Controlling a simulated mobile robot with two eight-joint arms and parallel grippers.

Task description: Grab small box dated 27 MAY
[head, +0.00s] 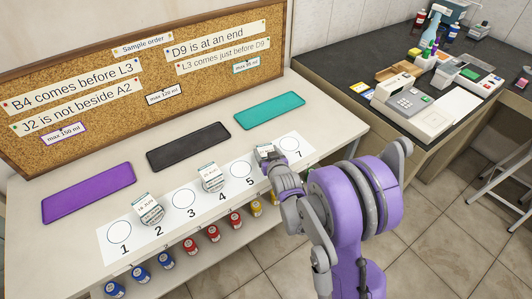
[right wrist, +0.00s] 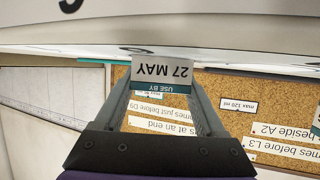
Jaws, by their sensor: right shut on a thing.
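The small box dated 27 MAY (right wrist: 160,70) shows upside down in the right wrist view, white with a teal USE BY band. My right gripper (right wrist: 161,82) is shut on it, one finger on each side. In the head view my right gripper (head: 267,156) is at the sixth place of the numbered strip, with the box (head: 264,148) mostly hidden behind it. I cannot tell whether the box touches the strip. My left gripper is not in view.
On the numbered strip (head: 131,252), a box dated 16 JUN (head: 148,205) stands at place 2 and another box (head: 209,174) at place 4. Purple (head: 88,192), black (head: 188,147) and teal (head: 270,110) mats lie behind. Several bottles stand below. A cork board (head: 100,62) backs the bench.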

